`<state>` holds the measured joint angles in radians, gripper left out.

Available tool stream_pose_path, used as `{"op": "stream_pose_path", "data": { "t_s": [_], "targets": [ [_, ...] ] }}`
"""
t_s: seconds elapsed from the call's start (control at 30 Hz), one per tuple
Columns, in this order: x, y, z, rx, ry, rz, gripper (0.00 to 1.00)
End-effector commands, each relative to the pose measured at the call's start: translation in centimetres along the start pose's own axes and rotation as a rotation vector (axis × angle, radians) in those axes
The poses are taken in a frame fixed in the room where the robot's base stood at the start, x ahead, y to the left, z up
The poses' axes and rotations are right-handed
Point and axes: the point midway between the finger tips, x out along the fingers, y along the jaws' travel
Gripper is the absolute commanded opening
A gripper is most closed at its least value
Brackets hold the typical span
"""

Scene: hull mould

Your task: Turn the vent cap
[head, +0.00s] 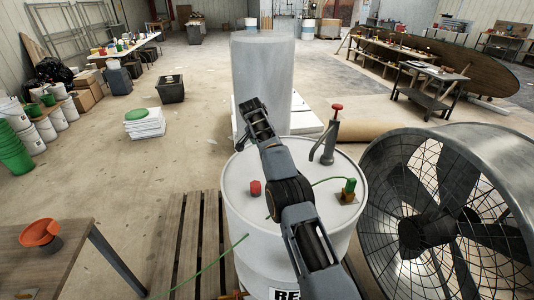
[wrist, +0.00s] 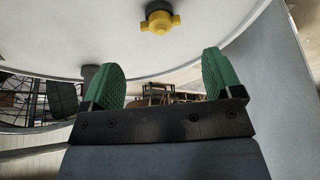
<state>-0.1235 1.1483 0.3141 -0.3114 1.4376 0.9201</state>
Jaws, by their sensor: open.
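A white drum (head: 240,225) stands in front of me in the head view. In the wrist view, a yellow winged cap (wrist: 160,20) on a dark base sits on the drum's pale lid (wrist: 60,30); it looks like the vent cap. In the head view my arm hides part of the lid, and I cannot make this cap out clearly. My gripper (wrist: 164,78) is open and empty, its two green-padded fingers apart. The cap shows above the gap between them, clear of both. In the head view my gripper (head: 257,118) is near the drum's far side.
On the lid are a red cap (head: 255,188), a red-topped pump (head: 330,138) and a green-handled fitting (head: 349,190) with a green line. A large caged fan (head: 440,205) stands close on the right. A grey cylinder (head: 262,75) stands behind. A wooden pallet (head: 195,235) lies left.

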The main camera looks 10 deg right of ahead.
Motion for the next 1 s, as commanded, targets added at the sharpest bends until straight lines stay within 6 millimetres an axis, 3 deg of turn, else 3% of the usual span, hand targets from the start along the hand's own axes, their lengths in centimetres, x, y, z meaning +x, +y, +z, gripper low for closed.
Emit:
{"op": "stream_pose_path", "data": {
  "t_s": [0.03, 0.2, 0.4, 0.8, 0.93, 1.0],
  "targets": [
    [-1.3, -0.1, -0.1, 0.0, 0.002, -0.002, 0.85],
    [-3.9, -0.1, -0.1, -0.001, 0.001, -0.001, 0.85],
    [-5.5, 0.0, -0.1, 0.0, 0.0, 0.0, 0.85],
    [-5.8, 0.0, 0.0, 0.0, 0.0, 0.0, 0.84],
    [-5.2, 0.9, -0.8, 0.022, 0.006, 0.001, 0.72],
    [-5.0, 2.8, -2.5, 0.063, 0.018, 0.001, 0.65]
  ]
}}
